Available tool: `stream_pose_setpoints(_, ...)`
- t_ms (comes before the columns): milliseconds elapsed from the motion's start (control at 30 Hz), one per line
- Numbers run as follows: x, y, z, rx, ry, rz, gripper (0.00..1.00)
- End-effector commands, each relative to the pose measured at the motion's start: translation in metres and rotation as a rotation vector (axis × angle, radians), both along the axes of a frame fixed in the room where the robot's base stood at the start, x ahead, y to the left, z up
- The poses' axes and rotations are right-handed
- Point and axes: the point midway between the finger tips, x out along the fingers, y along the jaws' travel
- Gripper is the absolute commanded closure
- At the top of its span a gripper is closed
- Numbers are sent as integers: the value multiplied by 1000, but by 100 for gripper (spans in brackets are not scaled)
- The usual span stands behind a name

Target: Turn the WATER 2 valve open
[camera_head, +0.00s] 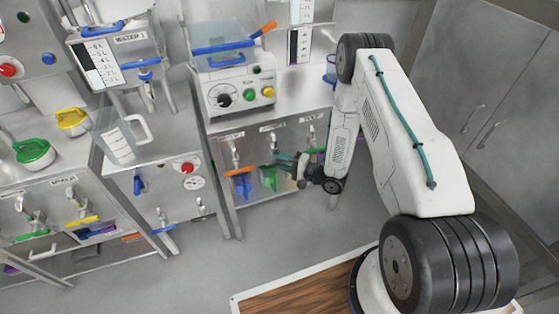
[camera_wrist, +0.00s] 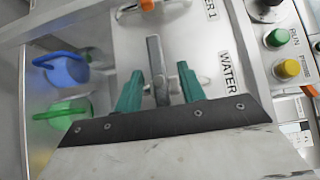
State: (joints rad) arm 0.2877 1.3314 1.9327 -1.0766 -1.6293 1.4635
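A grey valve lever (camera_wrist: 154,62) sticks out from a steel panel in the wrist view. Beside it is a label reading WATER (camera_wrist: 228,75), its number hidden behind my gripper. My gripper (camera_wrist: 160,68) is open, with one teal finger on each side of the lever. I cannot tell whether either finger touches it. In the head view my gripper (camera_head: 281,160) is at the front of the middle cabinet, by the middle tap, and its fingers are small there. The neighbouring valve, whose label ends in ER 1 (camera_wrist: 210,10), has an orange part (camera_wrist: 148,5) at the top edge.
A blue jug (camera_wrist: 66,70) and a green jug (camera_wrist: 66,110) are beside the valves in the wrist view. A control box (camera_head: 237,92) with a dial and buttons stands above the panel. Open grey floor (camera_head: 270,245) lies before the cabinets.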

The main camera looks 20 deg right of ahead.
Motion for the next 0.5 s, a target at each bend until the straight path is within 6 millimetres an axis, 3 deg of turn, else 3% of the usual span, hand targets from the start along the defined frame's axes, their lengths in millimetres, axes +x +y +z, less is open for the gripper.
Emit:
stream_pose_setpoints(300,3,3,0,0,0,0,60)
stream_pose_setpoints(433,3,3,0,-1,-1,0,96)
stream_pose_setpoints(500,3,3,0,0,0,0,100)
